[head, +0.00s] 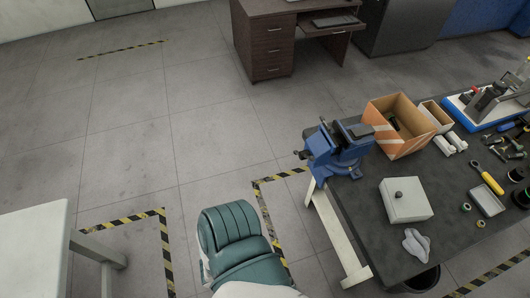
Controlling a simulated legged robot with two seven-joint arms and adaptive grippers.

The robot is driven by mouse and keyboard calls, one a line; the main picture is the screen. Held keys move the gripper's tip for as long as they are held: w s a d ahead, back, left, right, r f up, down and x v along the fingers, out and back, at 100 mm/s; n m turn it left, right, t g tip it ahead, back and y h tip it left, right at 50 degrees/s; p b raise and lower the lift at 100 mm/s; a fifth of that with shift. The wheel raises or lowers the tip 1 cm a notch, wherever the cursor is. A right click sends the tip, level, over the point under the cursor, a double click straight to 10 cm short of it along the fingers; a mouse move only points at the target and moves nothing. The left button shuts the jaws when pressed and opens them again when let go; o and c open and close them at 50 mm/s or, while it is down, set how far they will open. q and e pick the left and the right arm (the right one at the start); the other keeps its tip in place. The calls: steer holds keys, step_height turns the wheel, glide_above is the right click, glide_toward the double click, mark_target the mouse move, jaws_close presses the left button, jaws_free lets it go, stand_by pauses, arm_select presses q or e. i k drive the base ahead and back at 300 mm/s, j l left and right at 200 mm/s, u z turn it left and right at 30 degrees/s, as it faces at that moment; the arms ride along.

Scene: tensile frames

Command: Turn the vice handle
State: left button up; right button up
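The blue vice (338,152) is mounted at the left corner of the dark workbench (376,228), with dark jaws on top. Small dark parts stick out on its left side; I cannot tell clearly which of them is the handle. Neither of my grippers shows in the head view, so nothing is seen touching the vice.
A green padded seat (234,240) stands in front, left of the bench. An open cardboard box (397,127), a grey box (405,201) and several tools lie on the bench. A white table (35,250) is at lower left. Floor beyond the seat is clear.

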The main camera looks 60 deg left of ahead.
mark_target(304, 155)
steer(key=j+u, duration=0.1)
steer(key=u, duration=1.65)
